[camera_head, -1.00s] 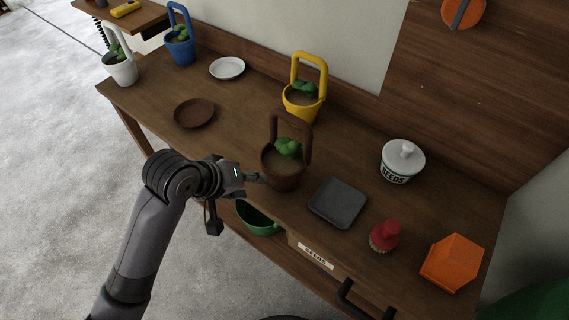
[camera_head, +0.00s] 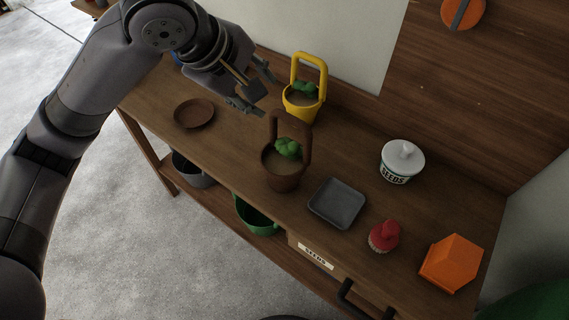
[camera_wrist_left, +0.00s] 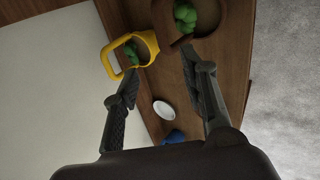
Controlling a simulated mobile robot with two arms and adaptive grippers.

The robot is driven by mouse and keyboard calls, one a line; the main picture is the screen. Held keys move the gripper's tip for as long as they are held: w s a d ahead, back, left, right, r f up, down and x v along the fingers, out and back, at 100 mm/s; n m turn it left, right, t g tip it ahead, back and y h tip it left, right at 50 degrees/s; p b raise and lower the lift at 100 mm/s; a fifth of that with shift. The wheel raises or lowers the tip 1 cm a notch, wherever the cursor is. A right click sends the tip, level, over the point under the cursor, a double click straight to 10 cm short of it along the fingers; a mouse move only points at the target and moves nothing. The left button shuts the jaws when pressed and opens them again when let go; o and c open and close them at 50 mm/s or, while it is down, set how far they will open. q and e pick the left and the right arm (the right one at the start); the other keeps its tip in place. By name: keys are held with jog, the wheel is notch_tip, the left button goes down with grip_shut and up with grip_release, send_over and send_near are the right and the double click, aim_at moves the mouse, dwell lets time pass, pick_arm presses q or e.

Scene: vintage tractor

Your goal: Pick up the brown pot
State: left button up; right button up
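The brown pot (camera_head: 284,179) stands upright on the wooden bench, with a tall brown handle and a green plant inside. My left gripper (camera_head: 268,97) is open and empty, above the bench up and to the left of the brown pot's handle and apart from it. In the left wrist view the open fingers (camera_wrist_left: 160,60) spread with nothing between them. The brown pot (camera_wrist_left: 211,18) shows at the top of that view, partly cut off. My right gripper is not in view.
A yellow pot (camera_head: 301,107) stands close behind the brown pot. A brown saucer (camera_head: 194,113) lies left, a grey tray (camera_head: 337,203) right. Farther right are a seeds jar (camera_head: 402,161), a red brush (camera_head: 384,237) and an orange block (camera_head: 453,263). A green container (camera_head: 257,217) sits below.

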pick_arm(q)
jog(key=p, duration=0.1)
send_near(285, 115)
jog(key=x, duration=0.5)
jog(key=shift+w+f, duration=0.1)
jog(key=shift+w, duration=0.2)
jog(key=x, duration=0.2)
jog(key=p+x, duration=0.1)
jog(key=x, duration=0.1)
jog(key=shift+s+d+f+p, duration=0.1)
jog(key=shift+f+p, duration=0.2)
jog(key=shift+f, duration=0.05)
jog(key=shift+w+d+f, duration=0.15)
jog(key=shift+w+f, duration=0.1)
jog(key=shift+f, duration=0.2)
jog(key=c, duration=0.9)
grip_shut()
jog(key=shift+r, duration=0.15)
